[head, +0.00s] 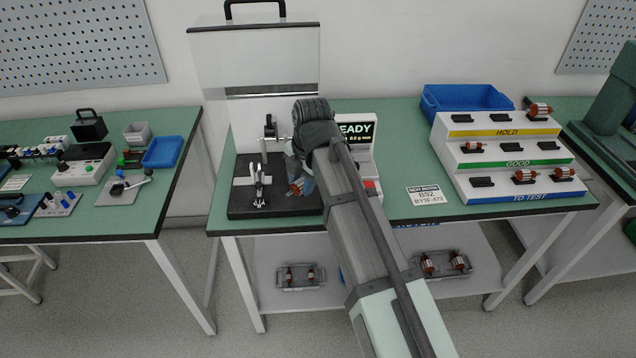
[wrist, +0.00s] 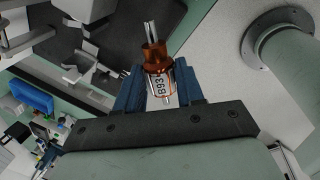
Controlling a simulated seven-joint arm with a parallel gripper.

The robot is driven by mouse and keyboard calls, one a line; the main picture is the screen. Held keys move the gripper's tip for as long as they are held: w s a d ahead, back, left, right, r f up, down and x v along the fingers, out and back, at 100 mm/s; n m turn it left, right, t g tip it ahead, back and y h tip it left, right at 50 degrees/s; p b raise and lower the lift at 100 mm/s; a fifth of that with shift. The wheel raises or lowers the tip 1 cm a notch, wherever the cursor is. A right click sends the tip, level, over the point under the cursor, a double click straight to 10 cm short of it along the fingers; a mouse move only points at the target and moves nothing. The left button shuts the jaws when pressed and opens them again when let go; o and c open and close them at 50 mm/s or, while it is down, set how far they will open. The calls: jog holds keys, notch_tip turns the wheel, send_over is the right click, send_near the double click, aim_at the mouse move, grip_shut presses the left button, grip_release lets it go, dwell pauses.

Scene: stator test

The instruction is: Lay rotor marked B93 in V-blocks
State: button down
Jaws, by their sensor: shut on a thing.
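My gripper (wrist: 160,88) is shut on a rotor (wrist: 158,62) with a copper winding, a steel shaft and a white label that appears to read B93. The grey V-block supports (head: 257,182) stand on a black base plate (head: 240,209), left of my gripper. In the wrist view part of a grey support (wrist: 88,70) shows ahead and left of the rotor, apart from it. My arm hides the right part of the plate.
A screen reading READY (head: 358,130) stands behind my arm. A clear cover (head: 255,60) is raised behind the plate. A stepped rack (head: 510,165) marked HOLD, GOOD and TO TEST holds several rotors at right. A card (head: 430,196) appears to read B92.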

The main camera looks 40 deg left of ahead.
jog(key=w+a+r+m+t, duration=0.1)
jog(key=a+r+m, duration=0.1)
jog(key=a+m, duration=0.2)
jog(key=w+a+r+m+t, duration=0.1)
jog(key=a+m, duration=0.3)
jog(key=a, duration=0.6)
jog(key=shift+w+a+r, duration=0.15)
jog(key=shift+w+r, duration=0.2)
jog(key=shift+r, duration=0.2)
jog(key=shift+f, duration=0.2)
jog(key=shift+f, duration=2.65)
jog(key=shift+f, duration=1.25)
jog(key=c, duration=0.6)
grip_release()
